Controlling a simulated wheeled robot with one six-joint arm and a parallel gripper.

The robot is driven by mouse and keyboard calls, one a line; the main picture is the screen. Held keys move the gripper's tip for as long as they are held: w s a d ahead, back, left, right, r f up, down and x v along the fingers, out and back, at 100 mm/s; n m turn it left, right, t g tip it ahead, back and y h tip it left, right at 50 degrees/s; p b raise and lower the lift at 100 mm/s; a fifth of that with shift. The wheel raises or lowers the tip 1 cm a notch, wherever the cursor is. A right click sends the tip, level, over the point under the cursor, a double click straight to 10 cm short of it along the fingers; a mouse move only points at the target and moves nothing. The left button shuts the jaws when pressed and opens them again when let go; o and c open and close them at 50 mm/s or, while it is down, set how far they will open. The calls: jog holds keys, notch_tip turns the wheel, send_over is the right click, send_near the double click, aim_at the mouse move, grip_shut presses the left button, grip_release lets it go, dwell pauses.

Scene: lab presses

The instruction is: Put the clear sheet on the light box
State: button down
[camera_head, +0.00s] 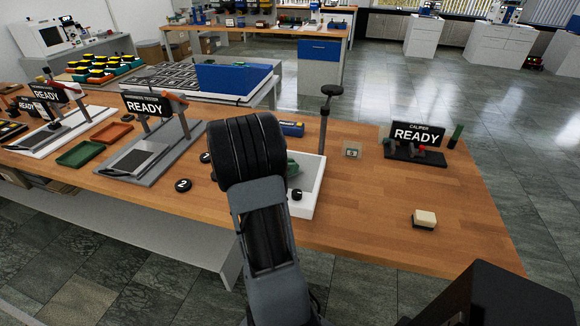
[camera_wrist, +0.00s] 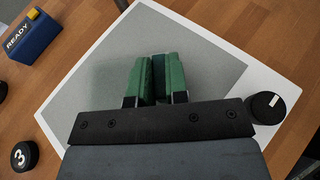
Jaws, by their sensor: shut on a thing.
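The light box (camera_head: 314,200) is a low white box at the table's front middle. It is partly hidden behind my arm. In the wrist view its white rim (camera_wrist: 62,99) surrounds a grey top panel (camera_wrist: 205,60), with a black knob (camera_wrist: 266,107) at the right. My gripper (camera_wrist: 157,62) is over the panel, its green-padded fingers close together around a narrow dark teal piece (camera_wrist: 158,75). This piece seems to belong to the clear sheet; the sheet's outline cannot be told from the grey panel. Contact with the panel cannot be judged.
A black stand (camera_head: 324,116) rises behind the light box. The caliper station (camera_head: 417,142) and a cream block (camera_head: 424,220) are to the right. A blue READY box (camera_head: 292,129) is behind; black numbered pucks (camera_head: 183,185) and the hardness tester (camera_head: 150,150) are left. The front right tabletop is mostly clear.

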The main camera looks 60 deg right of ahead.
jog(key=shift+f, duration=0.1)
jog(key=c, duration=1.6)
grip_release()
jog(key=shift+f, duration=0.1)
jog(key=o, duration=0.5)
jog(key=shift+r, duration=0.4)
jog(key=v, duration=1.2)
jog(key=shift+f, duration=0.2)
jog(key=s+a+m+t+y, duration=0.1)
jog(key=a+m+t+y, duration=0.2)
jog(key=a, duration=0.6)
jog(key=s+a+m+t+y, duration=0.2)
jog(key=a+m+y, duration=0.3)
jog(key=a, duration=0.5)
jog(key=s+a+m+t+y, duration=0.1)
jog(key=a+m+t+y, duration=0.3)
jog(key=a, duration=0.6)
jog(key=shift+s+a+f+m, duration=0.25)
jog(key=shift+s+m, duration=0.05)
